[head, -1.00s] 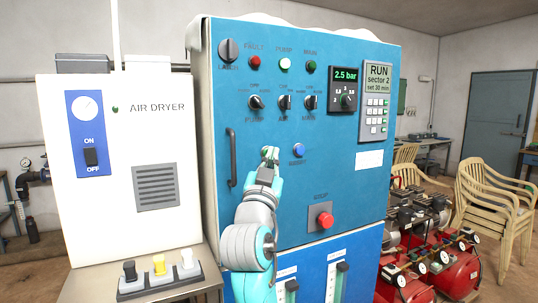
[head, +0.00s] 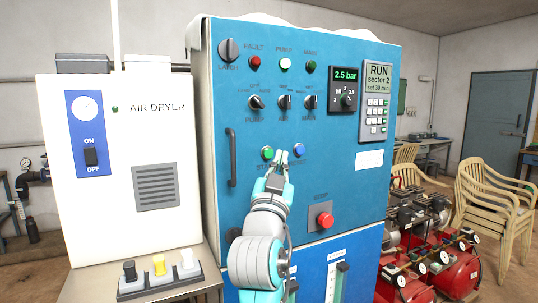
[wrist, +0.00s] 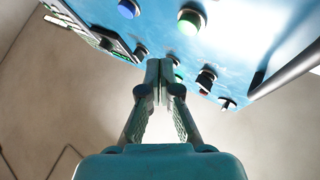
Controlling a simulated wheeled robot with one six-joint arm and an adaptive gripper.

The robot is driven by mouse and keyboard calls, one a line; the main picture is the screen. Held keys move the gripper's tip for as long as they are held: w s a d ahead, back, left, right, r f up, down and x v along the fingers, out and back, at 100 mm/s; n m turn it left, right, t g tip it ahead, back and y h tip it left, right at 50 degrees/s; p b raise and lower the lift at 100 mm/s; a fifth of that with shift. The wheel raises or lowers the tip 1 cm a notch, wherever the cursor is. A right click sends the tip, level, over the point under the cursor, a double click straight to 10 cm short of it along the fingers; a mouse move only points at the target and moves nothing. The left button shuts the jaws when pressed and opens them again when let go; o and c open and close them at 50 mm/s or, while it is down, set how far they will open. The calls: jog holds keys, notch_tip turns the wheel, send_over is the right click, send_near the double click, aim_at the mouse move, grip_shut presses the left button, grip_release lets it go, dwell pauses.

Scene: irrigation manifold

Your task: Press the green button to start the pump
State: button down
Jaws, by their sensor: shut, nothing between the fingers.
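The round green button (head: 267,153) is on the blue cabinet front in the head view, left of a blue button (head: 299,150). In the wrist view the green button (wrist: 190,20) looks bright at the top, with the blue button (wrist: 128,8) to its left. My gripper (head: 282,156) is shut and empty, its tips between the two buttons in the head view. In the wrist view the closed fingertips (wrist: 160,65) appear apart from the green button. The pump lamp (head: 285,64) glows pale green. The pressure display (head: 346,75) reads 2.5 bar.
A red stop button (head: 325,220) sticks out at lower right of the cabinet. A vertical handle (head: 232,158) is at the left. Selector knobs (head: 285,102) sit above the buttons. The air dryer (head: 120,215) stands to the left, red compressors (head: 455,275) to the right.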

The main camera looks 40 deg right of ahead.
jog(key=shift+s+a, duration=0.2)
jog(key=shift+s, duration=0.35)
jog(key=shift+s+a, duration=0.15)
jog(key=shift+s, duration=0.4)
jog(key=s+a+f+n+t+y, duration=0.2)
jog(key=a+f+n+y, duration=0.25)
jog(key=f, duration=0.75)
jog(key=s+a+f+n+t+y, duration=0.1)
jog(key=a+f+n+y, duration=0.35)
jog(key=f, duration=0.75)
jog(key=s+a+f+n+t+y, duration=0.25)
jog(key=a+f+y, duration=0.25)
jog(key=f, duration=0.8)
jog(key=s+a+f+n+g+y, duration=0.1)
jog(key=s+a+f, duration=0.25)
jog(key=s, duration=0.45)
jog(key=s+a+f+n+g+y, duration=0.1)
jog(key=s+a+f+y, duration=0.1)
jog(key=s+f, duration=0.4)
jog(key=s+a+f+g+y, duration=0.15)
jog(key=s+f, duration=0.25)
jog(key=s, duration=0.5)
jog(key=s+a+g, duration=0.1)
jog(key=s, duration=0.8)
jog(key=shift+s+a+r, duration=0.25)
jog(key=shift+y, duration=0.25)
